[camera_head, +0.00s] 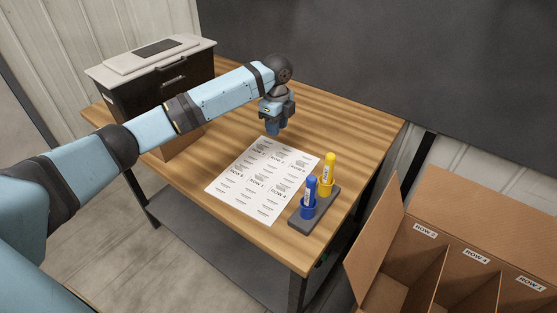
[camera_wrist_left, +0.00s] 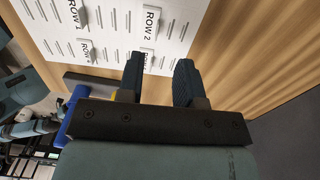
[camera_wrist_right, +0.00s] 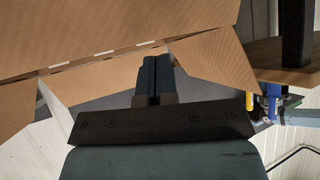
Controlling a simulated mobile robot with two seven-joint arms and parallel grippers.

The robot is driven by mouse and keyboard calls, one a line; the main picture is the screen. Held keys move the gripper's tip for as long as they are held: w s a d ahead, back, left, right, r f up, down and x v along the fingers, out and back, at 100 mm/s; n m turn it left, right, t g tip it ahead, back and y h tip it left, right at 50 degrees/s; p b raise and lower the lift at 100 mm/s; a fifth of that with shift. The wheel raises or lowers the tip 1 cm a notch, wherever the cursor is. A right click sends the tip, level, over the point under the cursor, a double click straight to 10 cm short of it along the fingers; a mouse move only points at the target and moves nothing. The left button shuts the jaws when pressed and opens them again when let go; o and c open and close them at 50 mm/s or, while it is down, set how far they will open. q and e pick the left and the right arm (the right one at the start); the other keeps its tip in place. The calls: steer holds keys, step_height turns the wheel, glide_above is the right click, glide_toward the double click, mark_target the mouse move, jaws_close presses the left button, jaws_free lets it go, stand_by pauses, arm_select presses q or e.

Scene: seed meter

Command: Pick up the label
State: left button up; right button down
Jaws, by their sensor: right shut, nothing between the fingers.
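A white label sheet (camera_head: 240,195) lies flat on the wooden table, printed with rows of small lines and several ROW labels. It also shows in the left wrist view (camera_wrist_left: 112,30), where a ROW 2 label (camera_wrist_left: 152,21) and a ROW 1 label (camera_wrist_left: 76,14) can be read. My left gripper (camera_head: 272,128) is above the table by the sheet's far edge. In the left wrist view its two fingers (camera_wrist_left: 159,78) are apart with nothing seen between them. My right gripper (camera_wrist_right: 153,75) is shut and empty, in front of cardboard; it is not visible in the head view.
A blue marker (camera_head: 309,195) and a yellow marker (camera_head: 328,172) stand in a grey holder (camera_head: 316,210) beside the sheet. A black case with a pale lid (camera_head: 150,58) is at the back left. An open cardboard box (camera_head: 480,225) with ROW-marked compartments stands right of the table (camera_head: 345,130).

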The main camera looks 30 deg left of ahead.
mark_target(277, 156)
arm_select(q)
step_height(277, 156, down, 4)
steer(key=shift+r, duration=0.1)
step_height(277, 156, down, 5)
steer(key=shift+s+f, duration=0.15)
steer(key=shift+d, duration=0.1)
steer(key=shift+c, duration=0.5)
jaws_close()
